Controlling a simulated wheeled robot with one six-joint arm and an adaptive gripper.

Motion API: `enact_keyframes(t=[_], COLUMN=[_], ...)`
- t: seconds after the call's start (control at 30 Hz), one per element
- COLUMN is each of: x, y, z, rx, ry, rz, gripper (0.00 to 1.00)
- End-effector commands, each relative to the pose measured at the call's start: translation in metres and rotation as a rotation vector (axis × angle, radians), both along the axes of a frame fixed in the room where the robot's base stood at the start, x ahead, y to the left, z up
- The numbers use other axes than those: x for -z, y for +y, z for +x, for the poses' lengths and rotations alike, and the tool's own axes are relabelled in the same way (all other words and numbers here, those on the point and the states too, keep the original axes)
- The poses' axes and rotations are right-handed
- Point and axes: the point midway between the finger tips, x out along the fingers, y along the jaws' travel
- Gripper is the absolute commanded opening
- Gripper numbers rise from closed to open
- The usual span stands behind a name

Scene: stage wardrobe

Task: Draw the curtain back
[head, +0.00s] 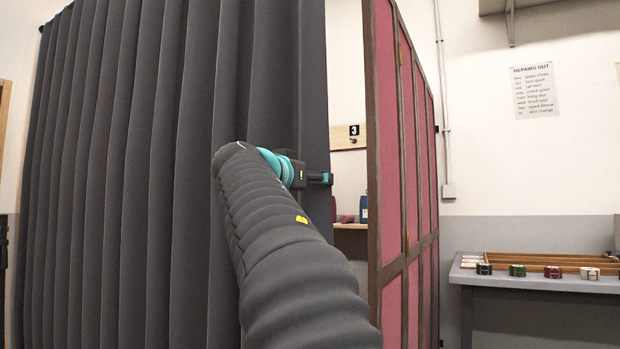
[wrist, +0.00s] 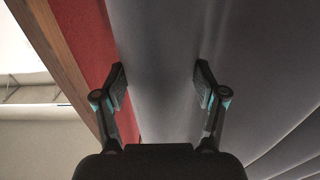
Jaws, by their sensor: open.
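The dark grey pleated curtain (head: 130,170) hangs closed across the left and middle of the head view, with its free edge near the middle. My gripper (head: 322,179) is at that right edge; my arm hides part of the lower curtain. In the wrist view, the curtain (wrist: 265,60) fills the middle and right. My gripper (wrist: 162,85) is open there, its two fingers apart with a grey fold of the curtain between or just beyond them. I cannot tell whether the fingers touch the cloth.
A pink folding screen with a brown wooden frame (head: 386,150) stands just right of the curtain edge. Between them show a number 3 plate (head: 354,130) and a shelf. A grey table (head: 540,282) with several rolled belts is at right.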

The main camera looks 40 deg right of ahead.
Motion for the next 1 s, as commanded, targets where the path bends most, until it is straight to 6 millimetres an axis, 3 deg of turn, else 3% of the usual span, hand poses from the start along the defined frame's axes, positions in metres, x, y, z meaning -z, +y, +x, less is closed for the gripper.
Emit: enact_keyframes(t=[0.43, 0.47, 0.73, 1.0], x=[0.0002, 0.0002, 0.0002, 0.0001], y=[-0.0108, -0.0108, -0.0107, -0.0111], z=[0.0044, 0.0043, 0.0043, 0.0062], rx=[0.0, 0.0, 0.0, 0.004], ry=[0.0, 0.0, 0.001, 0.001], rz=[0.0, 0.0, 0.0, 0.0], gripper=[0.71, 0.68, 0.01, 0.0])
